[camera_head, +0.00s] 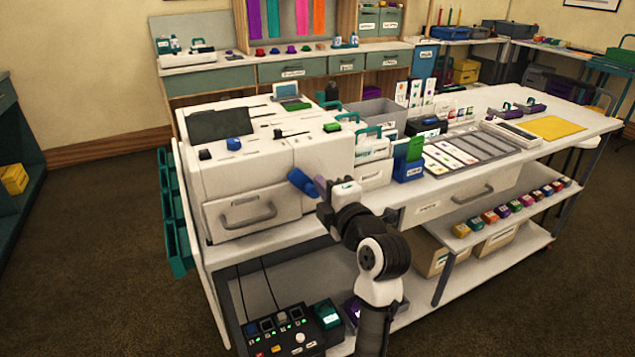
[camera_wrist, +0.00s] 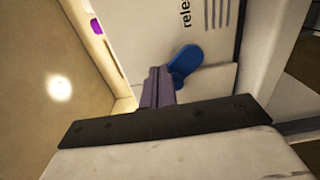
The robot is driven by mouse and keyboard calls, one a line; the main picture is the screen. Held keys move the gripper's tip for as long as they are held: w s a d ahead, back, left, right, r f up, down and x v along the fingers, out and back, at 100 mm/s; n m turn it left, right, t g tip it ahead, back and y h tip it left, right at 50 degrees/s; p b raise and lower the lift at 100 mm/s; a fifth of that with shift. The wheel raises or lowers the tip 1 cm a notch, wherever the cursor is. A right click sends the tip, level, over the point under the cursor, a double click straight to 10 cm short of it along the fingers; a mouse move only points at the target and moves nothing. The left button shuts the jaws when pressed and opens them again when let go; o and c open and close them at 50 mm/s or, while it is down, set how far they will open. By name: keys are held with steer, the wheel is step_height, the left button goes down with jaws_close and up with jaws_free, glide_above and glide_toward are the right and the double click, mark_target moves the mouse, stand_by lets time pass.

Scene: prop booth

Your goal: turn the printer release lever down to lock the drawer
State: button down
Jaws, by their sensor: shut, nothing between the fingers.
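The blue release lever (camera_head: 301,182) sits on the front right of the white printer (camera_head: 240,172). In the head view it slants, its upper left end higher than its lower right end. In the wrist view the lever (camera_wrist: 187,62) shows a rounded blue paddle beside printed letters "rele". The printer's drawer (camera_head: 232,213), with a grey handle, looks closed. My gripper (camera_head: 321,185) is shut and empty, just right of the lever. In the wrist view its fingers (camera_wrist: 157,86) are together right beside the lever; I cannot tell if they touch it.
The white bench (camera_head: 430,190) carries a card rack (camera_head: 372,172), a blue holder (camera_head: 408,168) and a grey bin (camera_head: 380,112) right of the printer. A black control box (camera_head: 285,335) stands on the lower shelf. Open floor lies at the left and front.

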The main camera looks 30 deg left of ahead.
mark_target(306, 190)
steer(key=shift+s+a, duration=0.1)
steer(key=shift+s+a+f+b, duration=0.15)
steer(key=shift+s+a+b, duration=0.1)
steer(key=shift+s+b, duration=0.1)
stand_by(0.6)
steer(key=shift+s+a+f+b, duration=0.25)
steer(key=shift+s+a+b, duration=0.05)
steer(key=shift+s+b, duration=0.05)
steer(key=shift+s+f, duration=0.1)
steer(key=shift+s+a+f+b, duration=0.25)
steer(key=shift+b, duration=0.25)
stand_by(0.3)
steer(key=b+v, duration=0.1)
steer(key=v, duration=0.6)
steer(key=shift+b, duration=0.3)
